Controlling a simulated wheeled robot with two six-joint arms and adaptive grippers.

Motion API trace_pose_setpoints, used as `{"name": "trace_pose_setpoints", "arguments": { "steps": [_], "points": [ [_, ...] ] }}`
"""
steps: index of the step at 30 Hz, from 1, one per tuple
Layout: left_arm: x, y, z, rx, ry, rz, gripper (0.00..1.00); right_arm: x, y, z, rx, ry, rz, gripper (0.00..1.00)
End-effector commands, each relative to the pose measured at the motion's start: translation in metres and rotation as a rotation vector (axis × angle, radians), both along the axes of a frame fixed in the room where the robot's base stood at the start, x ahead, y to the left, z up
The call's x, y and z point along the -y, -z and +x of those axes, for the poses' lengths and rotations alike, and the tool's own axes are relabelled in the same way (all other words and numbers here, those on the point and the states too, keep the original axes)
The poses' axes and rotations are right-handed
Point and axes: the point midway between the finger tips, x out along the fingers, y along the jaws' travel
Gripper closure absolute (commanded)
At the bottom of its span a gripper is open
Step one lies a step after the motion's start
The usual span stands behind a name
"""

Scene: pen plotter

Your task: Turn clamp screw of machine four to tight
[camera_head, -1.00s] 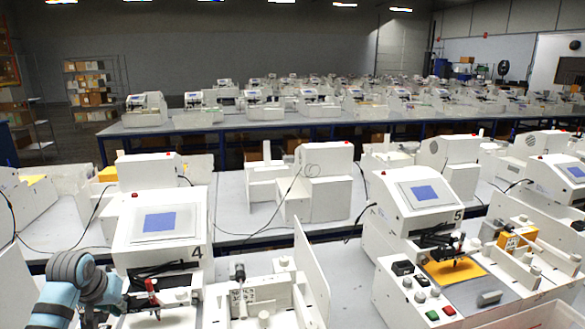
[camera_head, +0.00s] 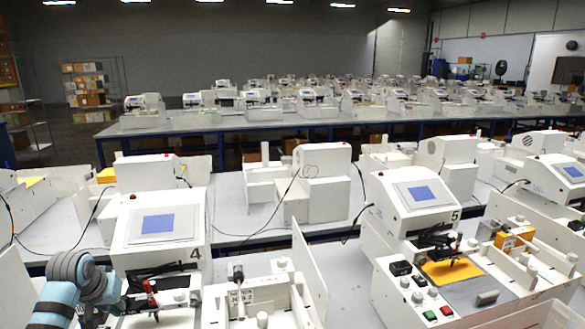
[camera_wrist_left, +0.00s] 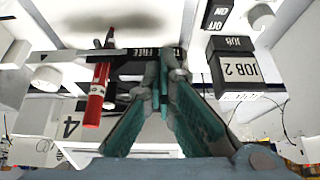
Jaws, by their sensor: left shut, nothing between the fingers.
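Machine four (camera_head: 158,228), white with a blue screen and a "4", stands at left in the head view. A red pen (camera_head: 150,287) stands upright at its front; the wrist view shows this red pen (camera_wrist_left: 97,92) beside a black bar (camera_wrist_left: 138,54) lettered "FREE". Further lettering at the bar's right end is partly hidden behind my fingertips. My left gripper (camera_head: 130,302) is low at the machine's front, left of the pen. In the wrist view the left gripper (camera_wrist_left: 165,62) is shut and empty, its tips over the bar. The clamp screw itself is not clearly visible.
Black blocks lettered "JOB 2" (camera_wrist_left: 240,72) and "ON/OFF" (camera_wrist_left: 217,16) lie right of the fingers in the wrist view. A white upright panel (camera_head: 308,270) stands right of machine four. Machine five (camera_head: 418,200) is further right, with a yellow sheet (camera_head: 452,271).

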Motion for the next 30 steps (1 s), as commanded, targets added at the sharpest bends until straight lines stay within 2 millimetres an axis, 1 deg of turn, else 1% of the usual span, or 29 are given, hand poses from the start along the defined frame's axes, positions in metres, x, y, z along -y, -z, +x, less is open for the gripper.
{"name": "trace_pose_setpoints", "arguments": {
  "steps": [12,23,30],
  "points": [
    [-0.0019,0.0004,0.0042,0.0,0.0,0.0,1.0,0.0002,-0.0023,0.0,0.0,0.0,0.0,0.6],
    [-0.002,0.0008,0.0042,0.0,0.0,0.0,1.0,0.0003,-0.0024,0.0,0.0,0.0,0.0,0.6],
    [-0.0027,0.0,0.0038,-0.001,0.0,0.0,1.0,0.0003,-0.0068,0.0,0.0,0.0,0.0,0.6]
  ]
}}
